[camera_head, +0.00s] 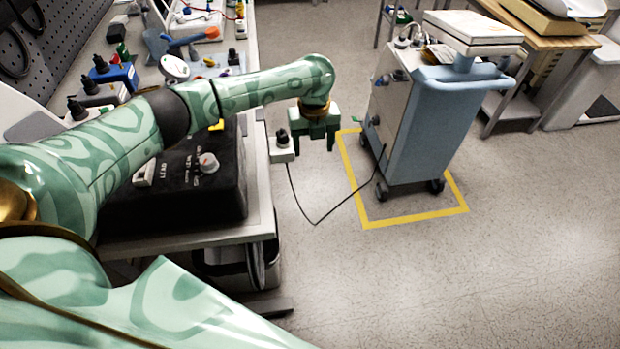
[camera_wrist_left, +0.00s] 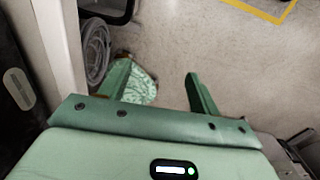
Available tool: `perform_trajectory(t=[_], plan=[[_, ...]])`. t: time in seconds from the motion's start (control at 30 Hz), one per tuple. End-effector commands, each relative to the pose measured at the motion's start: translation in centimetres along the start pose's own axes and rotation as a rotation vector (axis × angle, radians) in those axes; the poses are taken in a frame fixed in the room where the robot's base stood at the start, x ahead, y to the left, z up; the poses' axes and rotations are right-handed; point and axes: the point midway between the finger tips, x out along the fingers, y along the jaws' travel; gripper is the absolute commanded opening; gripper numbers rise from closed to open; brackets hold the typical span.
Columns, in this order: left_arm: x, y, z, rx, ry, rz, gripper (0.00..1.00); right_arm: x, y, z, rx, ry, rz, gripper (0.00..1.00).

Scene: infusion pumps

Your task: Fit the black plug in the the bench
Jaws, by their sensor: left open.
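The black plug (camera_head: 282,136) stands upright in a small white socket box (camera_head: 282,152) at the right edge of the bench (camera_head: 258,185). Whether it is pushed fully in is too small to tell. A thin black cable (camera_head: 315,222) hangs below the box in a loop and runs to the blue-grey cart. My left gripper (camera_head: 319,143) points down just right of the plug, apart from it. Its fingers are open, and the left wrist view shows only floor and green patterned surface between them (camera_wrist_left: 160,85). The plug does not show in that view. My right gripper is not in view.
The blue-grey cart (camera_head: 425,125) stands inside a yellow floor outline (camera_head: 415,218). A black device with a knob (camera_head: 175,180) sits on the bench under my left arm. Blue and white boxes with black plugs (camera_head: 115,75) stand farther back. The floor right of the bench is mostly clear.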

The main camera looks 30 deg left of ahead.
Motion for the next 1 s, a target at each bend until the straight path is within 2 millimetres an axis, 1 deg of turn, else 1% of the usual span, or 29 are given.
perform_trajectory(t=[0.2, 0.57, 1.0], plan=[[-0.7, -0.1, -1.2, -0.364, 0.002, 0.001, 0.63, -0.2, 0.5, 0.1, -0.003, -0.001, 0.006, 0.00], [-1.7, 0.1, -3.9, -0.957, 0.002, 0.004, 0.63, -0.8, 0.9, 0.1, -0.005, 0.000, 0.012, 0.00], [-3.0, 1.5, -8.1, -1.655, -0.003, 0.006, 0.63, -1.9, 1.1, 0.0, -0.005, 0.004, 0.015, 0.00]])
